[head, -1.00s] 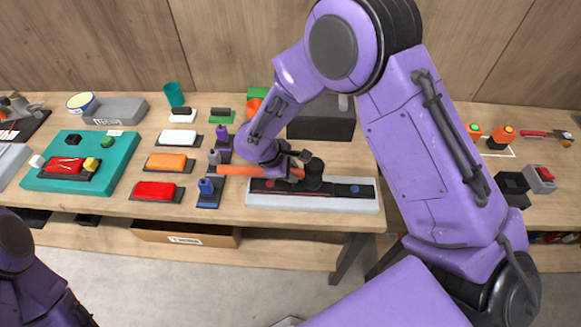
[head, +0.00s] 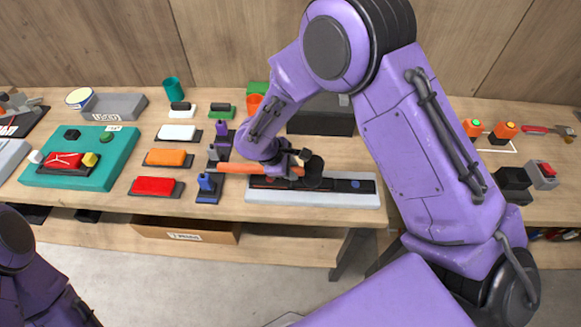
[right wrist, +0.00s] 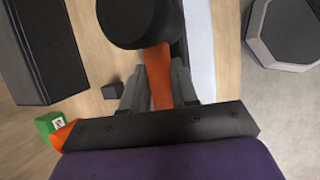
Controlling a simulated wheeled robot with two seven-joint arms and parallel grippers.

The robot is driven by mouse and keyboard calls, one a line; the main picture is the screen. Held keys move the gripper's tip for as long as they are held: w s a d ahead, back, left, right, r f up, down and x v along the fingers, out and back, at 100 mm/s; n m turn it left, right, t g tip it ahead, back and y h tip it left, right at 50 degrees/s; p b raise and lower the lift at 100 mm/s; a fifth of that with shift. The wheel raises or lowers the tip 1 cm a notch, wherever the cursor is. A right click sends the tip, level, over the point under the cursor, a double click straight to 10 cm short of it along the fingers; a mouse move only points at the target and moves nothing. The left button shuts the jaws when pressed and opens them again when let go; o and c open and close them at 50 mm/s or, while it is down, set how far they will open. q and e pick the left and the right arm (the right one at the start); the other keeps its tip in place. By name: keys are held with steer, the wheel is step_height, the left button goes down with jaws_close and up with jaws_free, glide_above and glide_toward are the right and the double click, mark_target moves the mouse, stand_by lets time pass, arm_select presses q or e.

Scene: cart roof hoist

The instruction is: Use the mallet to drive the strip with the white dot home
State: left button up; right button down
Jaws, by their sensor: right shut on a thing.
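The mallet has an orange handle (head: 232,168) and a black head (head: 314,172). My right gripper (head: 297,167) is shut on the handle, close to the head. In the right wrist view, the orange handle (right wrist: 160,78) runs between the fingers, with the black head (right wrist: 138,18) beyond them. The head is over the middle of a light grey base (head: 312,201) carrying dark strips (head: 335,185). A blue dot shows at the right and a reddish dot at the left. I see no white dot; the mallet and gripper hide part of the strips. My left gripper is out of view.
A dark box (head: 322,115) stands behind the base. Left of it are a blue-topped stand (head: 207,188) and red (head: 153,186), orange (head: 166,157) and white blocks (head: 177,132). A teal tray (head: 112,165) lies farther left. The table's front edge is close to the base.

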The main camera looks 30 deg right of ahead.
steer(key=shift+f, duration=0.25)
step_height(320, 180, up, 2)
steer(key=shift+w+r+p, duration=0.1)
steer(key=shift+r+p, duration=0.1)
steer(key=shift+p, duration=0.4)
steer(key=shift+r, duration=2.35)
